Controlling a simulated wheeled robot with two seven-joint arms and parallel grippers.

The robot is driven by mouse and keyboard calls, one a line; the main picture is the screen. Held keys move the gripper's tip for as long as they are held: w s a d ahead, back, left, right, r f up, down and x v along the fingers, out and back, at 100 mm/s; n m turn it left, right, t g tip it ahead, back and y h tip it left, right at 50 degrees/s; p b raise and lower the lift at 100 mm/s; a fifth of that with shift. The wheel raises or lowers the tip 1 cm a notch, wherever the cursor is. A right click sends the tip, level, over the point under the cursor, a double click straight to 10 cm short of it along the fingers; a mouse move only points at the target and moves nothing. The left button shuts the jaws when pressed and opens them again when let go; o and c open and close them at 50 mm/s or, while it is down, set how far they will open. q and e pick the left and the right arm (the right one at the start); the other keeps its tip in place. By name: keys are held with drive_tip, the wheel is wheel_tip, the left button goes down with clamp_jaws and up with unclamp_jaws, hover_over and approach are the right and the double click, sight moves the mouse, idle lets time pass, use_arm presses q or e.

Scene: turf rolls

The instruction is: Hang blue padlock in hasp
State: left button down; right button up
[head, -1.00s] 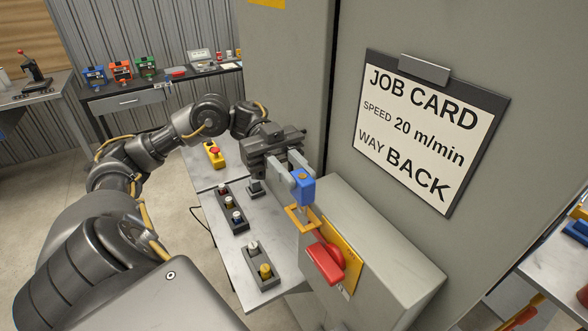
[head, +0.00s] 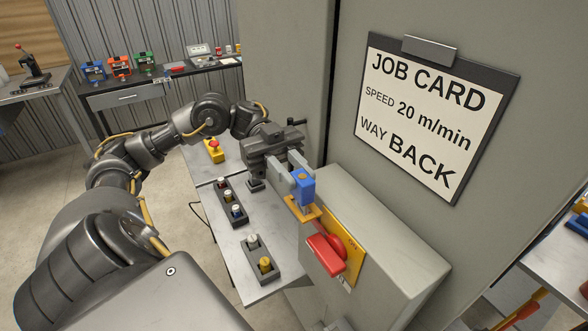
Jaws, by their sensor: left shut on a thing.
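My left gripper (head: 290,178) is shut on the blue padlock (head: 303,186) and holds it upright, just above the yellow hasp (head: 303,208). The padlock's lower end meets the hasp in the picture; I cannot tell whether the shackle is through the hasp's opening. The hasp sticks out from the yellow plate (head: 351,254) on the grey switch box (head: 385,250), beside the red switch handle (head: 325,252). My right gripper is not in view.
A job card (head: 430,115) hangs on the grey cabinet behind the box. A table (head: 235,270) with push-button boxes (head: 259,260) and a yellow emergency-stop box (head: 214,150) is left of the box.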

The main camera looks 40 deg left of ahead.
use_arm(q)
drive_tip(key=shift+f+b, duration=0.65)
drive_tip(key=shift+f, duration=0.35)
drive_tip(key=c, duration=1.1)
unclamp_jaws()
drive_tip(key=shift+b+v, duration=4.3)
drive_tip(key=shift+v, duration=1.1)
